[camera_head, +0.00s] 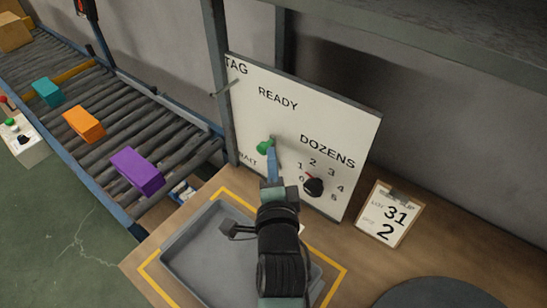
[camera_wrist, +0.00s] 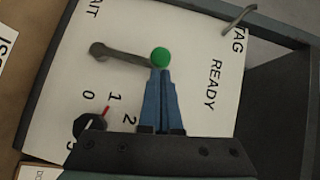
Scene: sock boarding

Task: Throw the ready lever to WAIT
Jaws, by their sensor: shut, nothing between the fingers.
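The ready lever is a grey arm (camera_wrist: 125,56) with a round green knob (camera_wrist: 160,57) on a white panel. In the wrist view its knob end points toward the READY word and its other end lies nearer the partly cut-off WAIT word. The knob also shows in the head view (camera_head: 264,148). My gripper (camera_head: 271,150) is shut with nothing between its blue fingers. Its tips (camera_wrist: 161,72) are right at the knob, which they appear to meet or nearly meet; I cannot tell if they touch. My wrist hides part of the panel's lower edge in the head view.
A black DOZENS dial (camera_head: 314,187) with a red pointer is close to the right of my gripper. A peg (camera_head: 228,88) sticks out below TAG. A grey tray (camera_head: 190,250) and a clipboard (camera_head: 387,213) are on the bench. A conveyor (camera_head: 110,110) with coloured blocks runs at left.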

